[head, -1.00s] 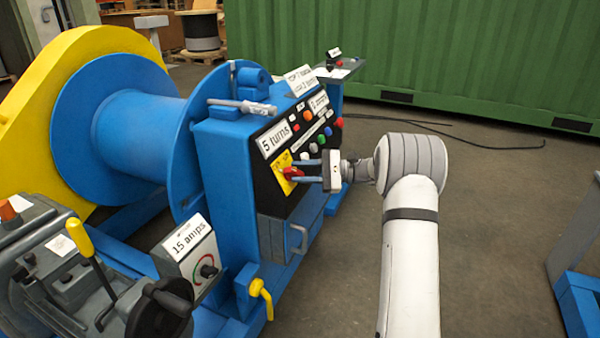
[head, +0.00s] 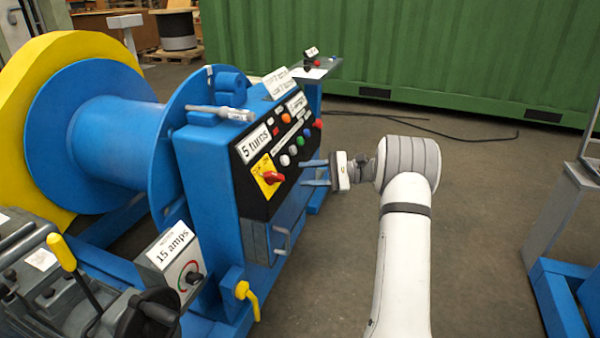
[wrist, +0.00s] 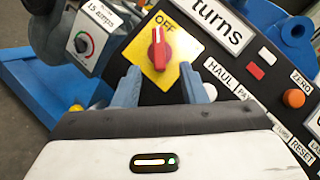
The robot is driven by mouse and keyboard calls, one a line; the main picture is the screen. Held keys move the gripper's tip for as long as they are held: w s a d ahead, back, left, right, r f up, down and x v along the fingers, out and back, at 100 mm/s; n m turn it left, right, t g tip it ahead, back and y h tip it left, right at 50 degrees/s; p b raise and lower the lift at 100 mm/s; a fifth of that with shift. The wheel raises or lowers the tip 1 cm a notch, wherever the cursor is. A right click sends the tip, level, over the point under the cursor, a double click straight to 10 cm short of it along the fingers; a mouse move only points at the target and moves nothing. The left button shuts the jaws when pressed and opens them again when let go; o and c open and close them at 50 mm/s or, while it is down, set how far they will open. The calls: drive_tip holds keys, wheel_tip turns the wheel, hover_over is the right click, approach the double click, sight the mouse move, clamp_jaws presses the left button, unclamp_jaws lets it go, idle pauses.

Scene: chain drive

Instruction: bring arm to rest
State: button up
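My gripper (head: 315,173) is in front of the blue machine's sloped black control panel (head: 256,193), to the right of the red rotary switch (head: 272,177) in the head view. Its two blue fingers are apart with nothing between them. In the wrist view the gripper (wrist: 158,85) points at the panel. The red switch (wrist: 158,48) on its yellow plate (wrist: 183,47) stands just beyond the fingertips, clear of them. Its knob looks upright, near the word OFF. My white arm reaches up from the bottom of the head view.
A blue drum (head: 118,140) with a yellow side (head: 25,75) fills the left. A box marked 15 amps (head: 172,250) and a yellow-handled lever (head: 62,252) are at lower left. A blue-footed stand (head: 560,290) is at right. Open floor (head: 480,200) lies right of my arm.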

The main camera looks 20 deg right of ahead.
idle(0.3)
drive_tip(key=s+a+r+n+g+h+p, duration=0.2)
drive_tip(key=s+a+r+h+p, duration=0.2)
drive_tip(key=s+a+r+p, duration=0.35)
drive_tip(key=s+a+r+n+g+h+p, duration=0.2)
drive_tip(key=s+a+r+h+p, duration=0.3)
drive_tip(key=s+r, duration=0.4)
drive_tip(key=s+d+r+n+t+h+p, duration=0.1)
drive_tip(key=s+r+n+h+p, duration=0.3)
drive_tip(key=s+r+p, duration=0.2)
drive_tip(key=s+d+r+n+t+h+p, duration=0.1)
drive_tip(key=s+d+r+n+h+p, duration=0.1)
drive_tip(key=s+r+n+h+p, duration=0.2)
drive_tip(key=s+r+p, duration=0.3)
drive_tip(key=s+p, duration=0.3)
drive_tip(key=s, duration=0.4)
drive_tip(key=shift+d+r+t+h+p, duration=0.15)
drive_tip(key=shift+r+t+h+p, duration=0.15)
drive_tip(key=shift+t+p, duration=0.1)
